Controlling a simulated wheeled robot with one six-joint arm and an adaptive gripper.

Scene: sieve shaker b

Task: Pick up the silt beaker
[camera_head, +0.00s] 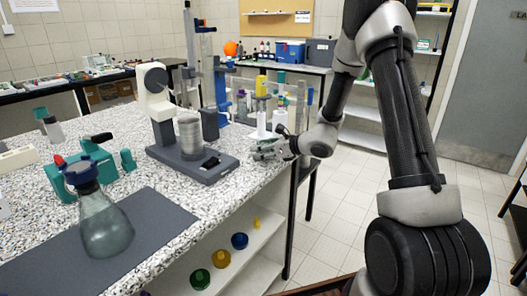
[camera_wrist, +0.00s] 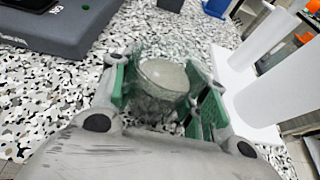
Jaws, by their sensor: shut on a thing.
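The silt beaker (camera_wrist: 164,80) is a small clear glass with a pale grey, round fill, seen from above in the wrist view. My gripper (camera_wrist: 158,92) has its green-padded fingers on both sides of it and is shut on it. In the head view my gripper (camera_head: 270,148) is low over the right edge of the speckled counter, right of the sieve shaker. The beaker is too small and covered there to make out clearly. I cannot tell whether its base touches the counter.
The sieve shaker (camera_head: 190,163) with its grey base stands close left. White cylinders (camera_wrist: 256,100) on a white base stand close right of my gripper in the wrist view. A flask (camera_head: 104,226) stands on a dark mat (camera_head: 160,222) at front left.

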